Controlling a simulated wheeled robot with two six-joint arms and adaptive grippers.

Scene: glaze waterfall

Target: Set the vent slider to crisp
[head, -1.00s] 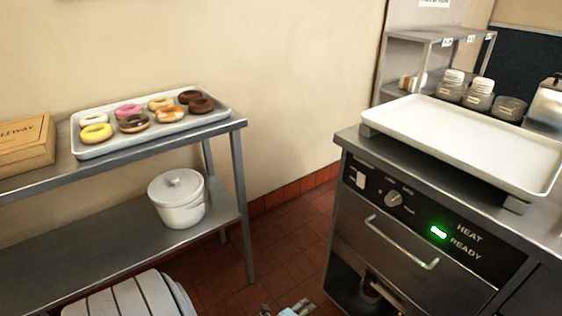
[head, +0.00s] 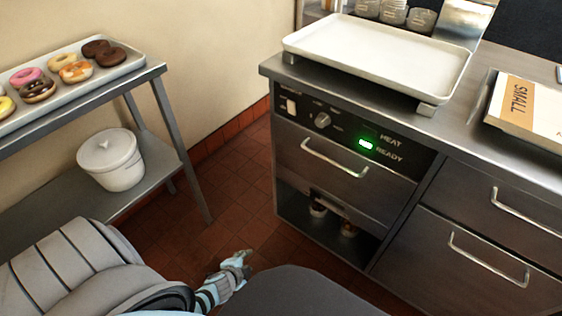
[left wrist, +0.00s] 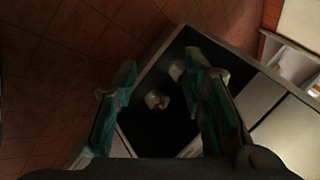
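The steel warmer cabinet (head: 300,200) stands right of the middle in the head view. Its black panel has a white switch (head: 291,106), a round knob (head: 322,120) and a green light (head: 365,143) beside the words HEAT and READY. I cannot make out a vent slider or a crisp mark. My left gripper (head: 240,262) is low over the floor, left of the cabinet and apart from it. In the left wrist view its teal fingers (left wrist: 158,65) are spread with nothing held, and the cabinet's dark open bay shows beyond them. My right gripper is out of view.
A steel shelf (head: 150,85) with a donut tray (head: 125,67) and a white lidded pot (head: 110,158) stands at left. A white tray (head: 385,58) tops the cabinet. Drawers with handles (head: 490,262) lie to the right. Tiled floor (head: 235,190) is free between shelf and cabinet.

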